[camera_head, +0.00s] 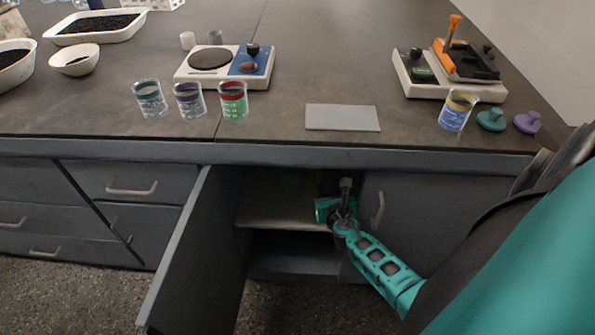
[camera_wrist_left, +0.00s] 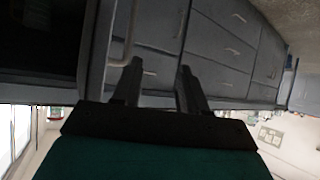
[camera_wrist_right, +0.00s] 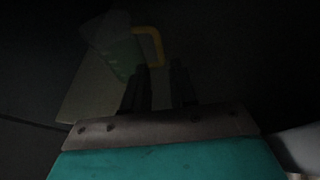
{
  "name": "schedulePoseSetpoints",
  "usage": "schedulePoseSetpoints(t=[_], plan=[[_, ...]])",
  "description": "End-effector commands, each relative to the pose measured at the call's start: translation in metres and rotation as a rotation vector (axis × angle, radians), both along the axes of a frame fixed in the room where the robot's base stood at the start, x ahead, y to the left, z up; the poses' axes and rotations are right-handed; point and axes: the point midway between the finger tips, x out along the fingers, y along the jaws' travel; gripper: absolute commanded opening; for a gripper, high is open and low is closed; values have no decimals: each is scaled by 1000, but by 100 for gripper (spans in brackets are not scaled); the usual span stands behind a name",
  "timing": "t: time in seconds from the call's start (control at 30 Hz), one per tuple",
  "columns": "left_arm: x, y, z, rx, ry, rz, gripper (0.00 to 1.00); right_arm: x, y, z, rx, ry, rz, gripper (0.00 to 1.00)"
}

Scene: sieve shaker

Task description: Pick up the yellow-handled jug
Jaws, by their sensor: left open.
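The jug (camera_wrist_right: 121,50) with a yellow handle (camera_wrist_right: 155,45) shows dimly in the right wrist view. It stands on a pale shelf in the dark cabinet. My right gripper (camera_wrist_right: 160,68) is open, its fingers apart and empty, with the handle just beyond the fingertips. In the head view my right arm reaches into the open cabinet, and its fingertips are hard to make out there. My left gripper (camera_wrist_left: 159,68) is open and empty in the left wrist view, in front of grey cabinet fronts. It does not show in the head view.
The cabinet door (camera_head: 178,260) stands open to the left of the opening. The shelf (camera_head: 275,215) edge lies beside my right wrist. Above, the counter (camera_head: 290,70) carries several beakers, a grey plate (camera_head: 342,117) and two devices. The cabinet interior is dark.

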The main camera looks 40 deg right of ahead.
Motion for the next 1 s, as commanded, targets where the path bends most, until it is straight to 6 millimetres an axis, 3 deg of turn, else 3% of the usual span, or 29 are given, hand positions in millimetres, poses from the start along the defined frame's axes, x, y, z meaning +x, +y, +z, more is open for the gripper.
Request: schedulePoseSetpoints(t=[0.2, 0.57, 0.77, 1.0], plan=[[-1, 0, -25, 2, 4, -1, 43, 35, -19, -19, 2, -3, -2, 26], [-5, 0, -45, 1, 16, -1, 43, 61, -32, -29, 4, -4, -3, 26], [-5, -4, -61, -9, 32, -3, 43, 85, -43, -41, 4, -4, -3, 26], [1, -11, -52, -26, 17, -9, 43, 97, -50, -43, 2, -2, -2, 26]])
